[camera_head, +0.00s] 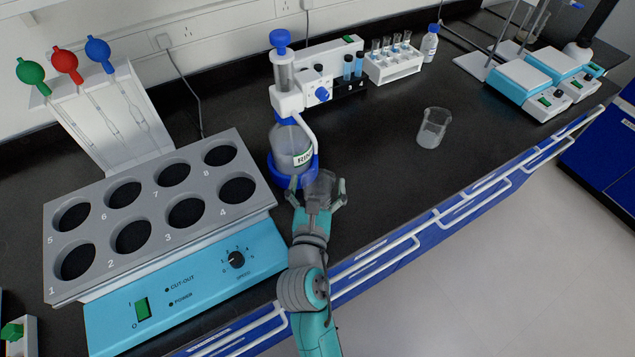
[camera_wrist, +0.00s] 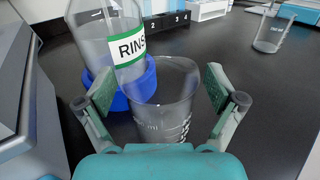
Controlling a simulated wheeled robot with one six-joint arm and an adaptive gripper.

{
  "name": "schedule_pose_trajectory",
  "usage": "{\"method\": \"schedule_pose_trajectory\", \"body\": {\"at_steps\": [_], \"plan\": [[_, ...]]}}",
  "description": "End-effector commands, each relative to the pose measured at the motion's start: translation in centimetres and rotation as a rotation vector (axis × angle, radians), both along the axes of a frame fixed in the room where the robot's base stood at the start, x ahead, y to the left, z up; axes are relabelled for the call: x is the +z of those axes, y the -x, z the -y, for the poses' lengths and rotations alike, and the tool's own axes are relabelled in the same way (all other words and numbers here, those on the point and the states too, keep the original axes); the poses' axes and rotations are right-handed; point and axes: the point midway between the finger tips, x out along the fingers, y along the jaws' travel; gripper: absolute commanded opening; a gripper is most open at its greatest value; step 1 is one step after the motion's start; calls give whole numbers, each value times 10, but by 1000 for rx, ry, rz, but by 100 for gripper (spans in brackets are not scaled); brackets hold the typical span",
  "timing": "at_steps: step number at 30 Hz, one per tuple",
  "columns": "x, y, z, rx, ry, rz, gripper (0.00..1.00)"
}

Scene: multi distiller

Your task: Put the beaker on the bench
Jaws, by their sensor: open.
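A clear glass beaker (camera_wrist: 165,112) with white graduation marks is between the spread fingers of my gripper (camera_wrist: 160,88) in the wrist view. The fingers are open on either side of it, with small gaps. In the head view my gripper (camera_head: 318,188) is at this beaker (camera_head: 322,180), just in front of the rinse bottle. The beaker looks upright on the black bench (camera_head: 375,190), but its base is partly hidden by my gripper. A second clear beaker (camera_head: 434,128) stands upright on the bench to the right; it also shows in the wrist view (camera_wrist: 272,34).
A rinse bottle (camera_head: 290,148) in a blue ring base stands close behind the nearer beaker. A grey block with numbered wells (camera_head: 150,213) is at left. A tube rack (camera_head: 393,65) and blue-topped devices (camera_head: 525,78) are behind. A white rail (camera_head: 430,230) runs along the front edge.

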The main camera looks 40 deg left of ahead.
Motion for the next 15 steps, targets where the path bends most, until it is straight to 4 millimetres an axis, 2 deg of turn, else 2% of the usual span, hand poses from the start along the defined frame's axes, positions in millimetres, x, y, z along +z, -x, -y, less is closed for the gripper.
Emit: {"method": "schedule_pose_trajectory", "body": {"at_steps": [5, 15], "plan": [[1, 16, 9, 3, 1, -1, 93], [0, 72, 44, 3, 2, -1, 93]]}}
